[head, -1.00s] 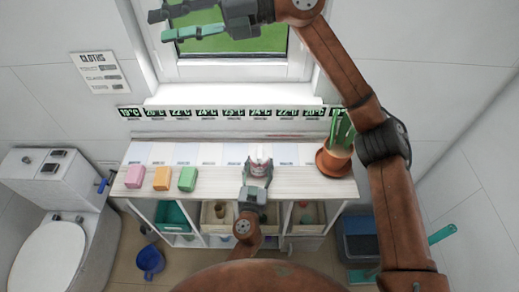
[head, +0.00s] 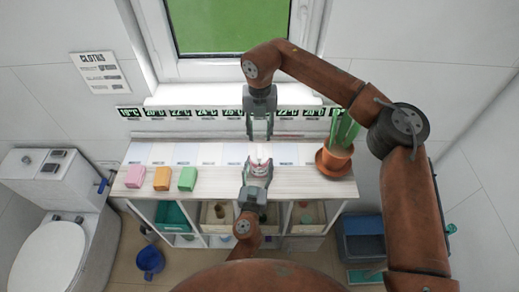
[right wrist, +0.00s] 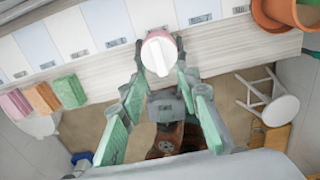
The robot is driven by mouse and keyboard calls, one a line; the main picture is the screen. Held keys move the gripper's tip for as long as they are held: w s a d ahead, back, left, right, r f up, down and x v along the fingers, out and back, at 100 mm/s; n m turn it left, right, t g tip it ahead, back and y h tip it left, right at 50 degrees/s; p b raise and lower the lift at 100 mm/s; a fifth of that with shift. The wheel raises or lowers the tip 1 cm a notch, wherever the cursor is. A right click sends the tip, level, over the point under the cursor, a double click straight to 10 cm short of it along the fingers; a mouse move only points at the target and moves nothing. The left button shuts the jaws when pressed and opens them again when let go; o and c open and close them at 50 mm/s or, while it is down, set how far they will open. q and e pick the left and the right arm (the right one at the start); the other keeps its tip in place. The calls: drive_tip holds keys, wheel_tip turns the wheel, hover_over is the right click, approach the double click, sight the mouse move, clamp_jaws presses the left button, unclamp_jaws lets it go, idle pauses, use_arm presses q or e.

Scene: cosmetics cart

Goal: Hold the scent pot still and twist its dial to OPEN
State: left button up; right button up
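The scent pot (head: 260,162) is a small pink and white pot near the front edge of the shelf top, in the middle. In the right wrist view its round white dial (right wrist: 158,55) faces the camera; any markings are too small to read. My left gripper (head: 257,174) reaches it from the front, with its fingers on both sides of the pot, and looks shut on it. My right gripper (head: 260,137) points down above and behind the pot. Its fingers are spread, with nothing between them.
Pink (head: 135,176), orange (head: 162,178) and green (head: 187,179) blocks stand on the shelf top to the left. A potted cactus (head: 335,158) stands at its right end. A row of temperature labels (head: 180,113) runs along the back, under the window.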

sight(259, 151)
wheel_tip(259, 151, down, 9)
drive_tip(key=shift+f, duration=0.1)
idle(0.4)
clamp_jaws()
